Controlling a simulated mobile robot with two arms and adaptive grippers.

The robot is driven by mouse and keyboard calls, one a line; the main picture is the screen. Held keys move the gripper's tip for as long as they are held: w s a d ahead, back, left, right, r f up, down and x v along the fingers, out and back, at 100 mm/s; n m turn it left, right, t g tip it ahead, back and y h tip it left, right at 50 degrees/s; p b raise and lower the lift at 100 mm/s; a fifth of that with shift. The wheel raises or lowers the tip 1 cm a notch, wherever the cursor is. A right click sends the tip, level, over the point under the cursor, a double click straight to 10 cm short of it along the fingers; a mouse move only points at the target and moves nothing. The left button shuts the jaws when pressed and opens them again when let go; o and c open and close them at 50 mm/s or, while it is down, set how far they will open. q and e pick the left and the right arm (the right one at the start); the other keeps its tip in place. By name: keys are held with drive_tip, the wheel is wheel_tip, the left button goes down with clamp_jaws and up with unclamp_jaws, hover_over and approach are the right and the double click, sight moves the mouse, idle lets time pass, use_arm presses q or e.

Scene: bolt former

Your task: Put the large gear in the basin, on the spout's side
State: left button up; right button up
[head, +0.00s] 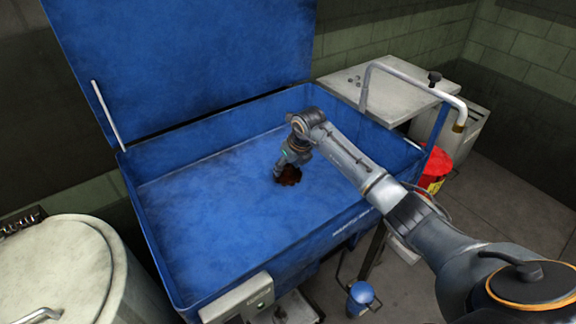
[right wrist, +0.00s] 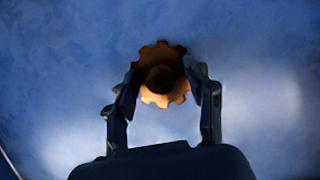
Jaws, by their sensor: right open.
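The large gear (head: 291,177) is a brown-orange toothed wheel on the floor of the blue basin (head: 185,215), right of the middle. My right gripper (head: 281,174) reaches down into the basin just over it and partly hides it. In the right wrist view the gear (right wrist: 161,98) shows between the two open fingers (right wrist: 164,88), one on each side. I cannot tell whether the fingers touch it. The spout (head: 415,81) is a pale bent pipe with a brass tip at the basin's right end. My left gripper is out of view.
The blue lid (head: 185,55) stands raised behind the basin. A grey shelf (head: 390,92) is at its right end, with a red bucket (head: 434,168) below. A pale drum (head: 65,270) stands at the left. The basin's left floor is clear.

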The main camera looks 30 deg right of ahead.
drive_tip(key=v, duration=1.2)
drive_tip(key=shift+r, duration=0.1)
